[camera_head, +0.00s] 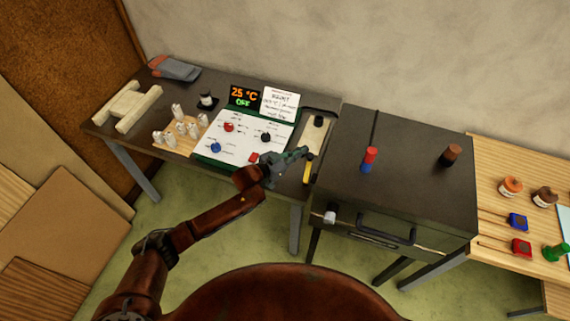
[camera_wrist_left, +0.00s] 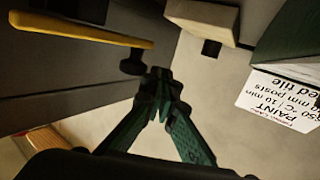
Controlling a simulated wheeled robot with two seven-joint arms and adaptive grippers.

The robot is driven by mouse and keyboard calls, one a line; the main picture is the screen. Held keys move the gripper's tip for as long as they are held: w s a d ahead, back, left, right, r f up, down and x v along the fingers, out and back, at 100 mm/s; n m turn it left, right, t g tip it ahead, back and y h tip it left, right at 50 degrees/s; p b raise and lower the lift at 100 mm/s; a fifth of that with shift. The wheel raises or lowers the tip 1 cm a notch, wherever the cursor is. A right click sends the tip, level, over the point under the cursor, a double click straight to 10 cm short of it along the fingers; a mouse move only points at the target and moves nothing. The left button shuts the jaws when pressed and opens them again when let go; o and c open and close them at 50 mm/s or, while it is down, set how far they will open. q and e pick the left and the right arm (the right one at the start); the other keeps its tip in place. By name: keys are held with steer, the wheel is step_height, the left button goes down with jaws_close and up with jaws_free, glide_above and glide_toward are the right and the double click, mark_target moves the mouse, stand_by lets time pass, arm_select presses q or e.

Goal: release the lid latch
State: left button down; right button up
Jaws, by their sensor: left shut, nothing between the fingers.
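The dark kiln-like box (camera_head: 410,185) has a flat closed lid, with a black handle (camera_head: 386,230) and a pale knob (camera_head: 330,217) on its front. A yellow bar (camera_head: 307,169) stands beside the box's left side; it shows large in the left wrist view (camera_wrist_left: 85,30). I cannot tell which part is the lid latch. My left gripper (camera_head: 301,153) is shut and empty, just above and near the yellow bar's far end. In the left wrist view its green fingers (camera_wrist_left: 160,82) meet below a small black knob (camera_wrist_left: 132,66), seemingly apart from the bar. My right gripper is not in view.
A control panel (camera_head: 205,148) with colored knobs, a 25 °C OFF display (camera_head: 243,97) and a paint card (camera_head: 280,103) stand left. Jars (camera_head: 511,187) sit on the right table.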

arm_select(q)
steer(key=w+a, duration=0.1)
steer(key=a, duration=0.3)
steer(key=w+a+r+b, duration=0.1)
steer(key=w+a, duration=0.1)
steer(key=a, duration=0.2)
steer(key=w+a+r+b, duration=0.1)
steer(key=a, duration=0.3)
steer(key=shift+w+a+r, duration=0.2)
steer(key=shift+w+a, duration=0.1)
steer(key=shift+a, duration=0.05)
